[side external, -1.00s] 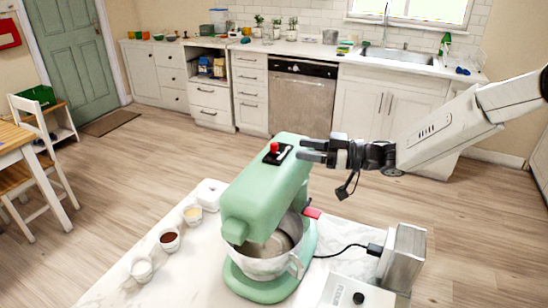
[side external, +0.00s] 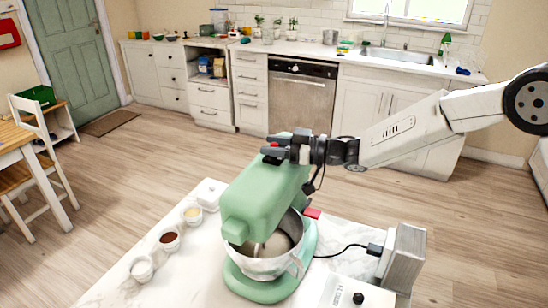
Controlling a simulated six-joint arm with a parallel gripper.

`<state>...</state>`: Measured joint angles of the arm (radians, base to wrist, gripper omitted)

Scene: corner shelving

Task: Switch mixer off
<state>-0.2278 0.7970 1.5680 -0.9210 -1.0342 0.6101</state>
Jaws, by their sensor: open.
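The green stand mixer (side external: 255,205) stands on the white marble-topped counter, with a metal bowl (side external: 268,258) under its head. Its red switch (side external: 272,151) is on top of the head and is now mostly hidden by my gripper. A red lever (side external: 312,213) sticks out at the mixer's right side. My gripper (side external: 276,148) is at the top of the mixer head, its dark fingers reaching left over the switch area. It is open and empty. I cannot tell whether the fingers touch the switch.
Several small bowls of ingredients (side external: 169,239) stand left of the mixer. A grey metal box (side external: 401,258) with a black cable to the mixer and a white scale-like device (side external: 355,294) stand on the right of the counter (side external: 120,285).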

